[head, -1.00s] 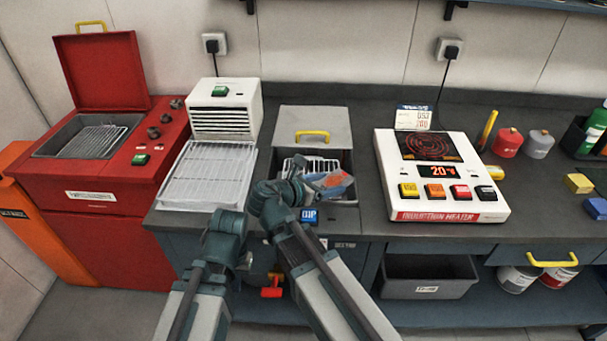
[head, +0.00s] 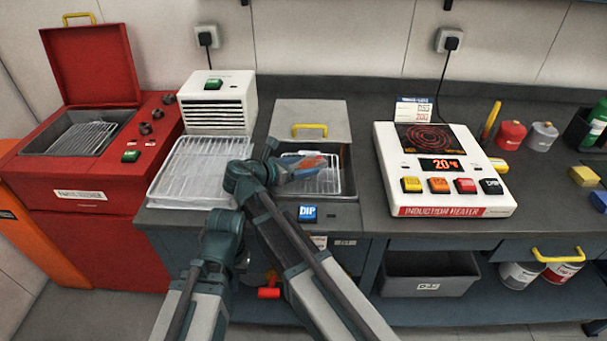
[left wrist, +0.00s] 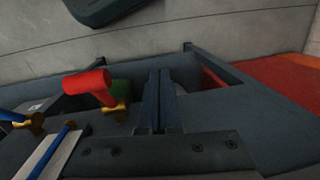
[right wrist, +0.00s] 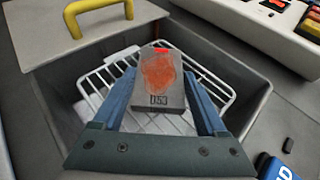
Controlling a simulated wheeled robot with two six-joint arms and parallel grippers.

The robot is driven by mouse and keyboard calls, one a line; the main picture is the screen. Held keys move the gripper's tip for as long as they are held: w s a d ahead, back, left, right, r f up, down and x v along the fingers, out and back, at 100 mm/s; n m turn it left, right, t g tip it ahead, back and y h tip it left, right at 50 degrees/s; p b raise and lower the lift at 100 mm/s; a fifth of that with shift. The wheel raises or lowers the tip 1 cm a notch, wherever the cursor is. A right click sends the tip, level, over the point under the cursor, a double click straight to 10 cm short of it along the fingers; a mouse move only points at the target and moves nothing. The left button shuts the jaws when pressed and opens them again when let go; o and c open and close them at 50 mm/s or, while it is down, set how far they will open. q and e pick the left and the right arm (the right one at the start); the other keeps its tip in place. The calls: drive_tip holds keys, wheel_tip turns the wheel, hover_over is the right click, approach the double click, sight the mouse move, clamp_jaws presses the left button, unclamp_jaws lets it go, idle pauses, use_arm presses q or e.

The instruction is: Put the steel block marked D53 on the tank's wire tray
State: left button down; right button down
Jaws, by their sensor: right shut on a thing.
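The steel block marked D53 (right wrist: 158,85), grey with an orange-red patch on its face, is between the fingers of my right gripper (right wrist: 165,102). In the head view my right gripper (head: 308,167) is over the open tank, shut on the block. The wire tray (right wrist: 110,75) is a white grid inside the tank (right wrist: 240,75), below and around the block in the right wrist view. I cannot tell whether the block touches it. The tray also shows in the head view (head: 325,183). My left gripper (left wrist: 160,100) is shut and empty, low in front of the bench.
The tank's lid (head: 322,115) with a yellow handle stands open behind it. A wire rack (head: 190,175) lies to the left by a white vented box (head: 217,103). The induction heater (head: 445,170) stands to the right. A red-handled tool (left wrist: 88,84) is close to my left gripper.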

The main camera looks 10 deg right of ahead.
use_arm(q)
drive_tip(key=shift+w+d+f, duration=0.1)
drive_tip(key=shift+d+f, duration=0.05)
drive_tip(key=shift+f, duration=0.55)
use_arm(e)
drive_tip(key=shift+f, duration=0.7)
drive_tip(key=shift+f+b, duration=0.15)
drive_tip(key=shift+b, duration=0.25)
use_arm(q)
drive_tip(key=shift+f, duration=0.1)
use_arm(e)
unclamp_jaws()
